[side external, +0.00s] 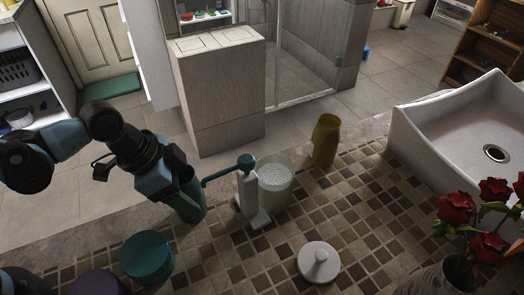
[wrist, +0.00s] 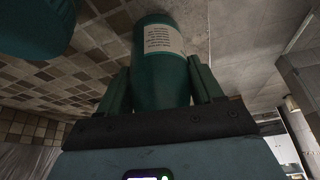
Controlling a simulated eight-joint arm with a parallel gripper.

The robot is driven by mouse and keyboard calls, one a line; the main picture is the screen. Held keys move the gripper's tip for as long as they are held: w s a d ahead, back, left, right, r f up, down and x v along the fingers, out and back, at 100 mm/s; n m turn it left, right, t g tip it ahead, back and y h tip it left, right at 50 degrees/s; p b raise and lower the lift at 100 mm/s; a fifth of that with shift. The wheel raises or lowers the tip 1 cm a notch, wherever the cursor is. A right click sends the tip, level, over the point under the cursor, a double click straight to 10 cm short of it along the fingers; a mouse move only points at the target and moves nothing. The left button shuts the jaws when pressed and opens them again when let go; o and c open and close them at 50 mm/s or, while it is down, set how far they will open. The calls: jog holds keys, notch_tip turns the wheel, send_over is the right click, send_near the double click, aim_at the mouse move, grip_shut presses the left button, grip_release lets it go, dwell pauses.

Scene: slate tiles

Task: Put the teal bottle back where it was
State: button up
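The teal bottle (side external: 191,200) is at the back left of the tiled counter in the side view, beside my gripper (side external: 178,180). In the wrist view the bottle (wrist: 161,65) lies between the two fingers of my gripper (wrist: 162,85), a pale printed label on its side. Both fingers appear to press against it. In the side view it leans slightly, and its upper part is partly hidden by my gripper. I cannot tell whether its base touches the counter.
Beyond are a clear jar of white grains (side external: 275,180) and an olive vase (side external: 325,142). A teal round container (side external: 147,257) and white knobbed lid (side external: 319,262) are nearer; the sink (side external: 465,125) is right.

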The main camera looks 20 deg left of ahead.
jog(key=o, duration=0.4)
jog(key=shift+o, duration=0.2)
jog(key=shift+r, duration=0.15)
jog(key=v, duration=1.2)
jog(key=w+a+f+n+t+y, duration=0.1)
jog(key=a+n+t+y, duration=0.2)
jog(key=a+n, duration=0.7)
jog(key=a+t, duration=0.1)
jog(key=a, duration=0.4)
jog(key=shift+w+a+f+n+t+y, duration=0.25)
jog(key=shift+f+n+t+y, duration=0.05)
jog(key=shift+n, duration=0.1)
